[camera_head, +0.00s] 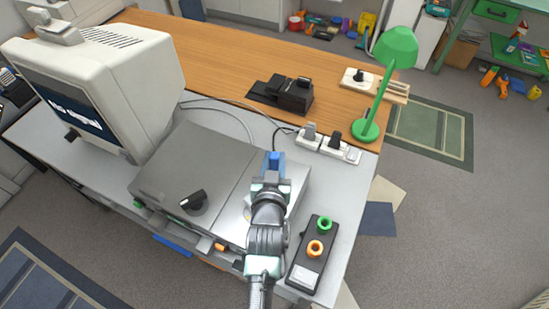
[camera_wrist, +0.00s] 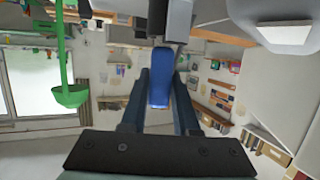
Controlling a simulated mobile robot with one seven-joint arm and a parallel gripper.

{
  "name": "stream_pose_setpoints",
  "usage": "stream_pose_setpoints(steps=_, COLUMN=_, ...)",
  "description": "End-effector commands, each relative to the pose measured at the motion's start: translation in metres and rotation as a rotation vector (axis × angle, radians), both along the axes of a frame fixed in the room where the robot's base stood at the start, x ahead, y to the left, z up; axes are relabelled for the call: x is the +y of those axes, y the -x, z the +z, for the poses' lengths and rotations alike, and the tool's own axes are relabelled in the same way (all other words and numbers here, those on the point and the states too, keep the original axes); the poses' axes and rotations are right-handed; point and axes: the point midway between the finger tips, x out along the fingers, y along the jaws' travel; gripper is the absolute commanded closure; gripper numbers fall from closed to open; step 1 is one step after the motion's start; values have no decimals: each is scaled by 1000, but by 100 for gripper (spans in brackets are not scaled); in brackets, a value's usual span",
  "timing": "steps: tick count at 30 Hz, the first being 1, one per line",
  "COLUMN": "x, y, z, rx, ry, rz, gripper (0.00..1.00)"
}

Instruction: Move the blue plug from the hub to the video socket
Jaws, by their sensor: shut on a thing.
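The blue plug (camera_head: 274,161) is between the fingers of my gripper (camera_head: 271,172) in the head view, over the back right part of the grey box. In the wrist view my gripper (camera_wrist: 160,78) is shut on the blue plug (camera_wrist: 159,90), with one dark finger on each side. The far end of the plug is close to grey and black parts at the top; whether it touches them cannot be told. A white socket strip (camera_head: 353,156) with two plugs stands behind to the right. A black box (camera_head: 301,254) with a green ring and an orange ring lies right of my arm. Neither is labelled legibly.
A grey box (camera_head: 170,171) with a black knob (camera_head: 194,202) lies under my arm. A computer monitor (camera_head: 145,62) stands left. Cables cross the grey tabletop; the wooden top is mostly clear.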

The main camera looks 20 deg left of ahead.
Motion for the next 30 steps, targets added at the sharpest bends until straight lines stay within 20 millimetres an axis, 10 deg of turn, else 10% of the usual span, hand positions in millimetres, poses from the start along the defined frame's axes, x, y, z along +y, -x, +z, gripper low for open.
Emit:
stream_pose_setpoints(steps=19, x=0, y=0, z=-7, rx=3, ry=1, rz=-1, gripper=100)
stream_pose_setpoints(steps=20, x=0, y=0, z=-7, rx=3, ry=1, rz=-1, gripper=67)
stream_pose_setpoints(steps=24, x=0, y=0, z=-6, rx=2, ry=1, rz=-1, gripper=42)
stream_pose_setpoints(steps=30, x=0, y=0, z=-5, rx=1, ry=0, rz=0, gripper=36)
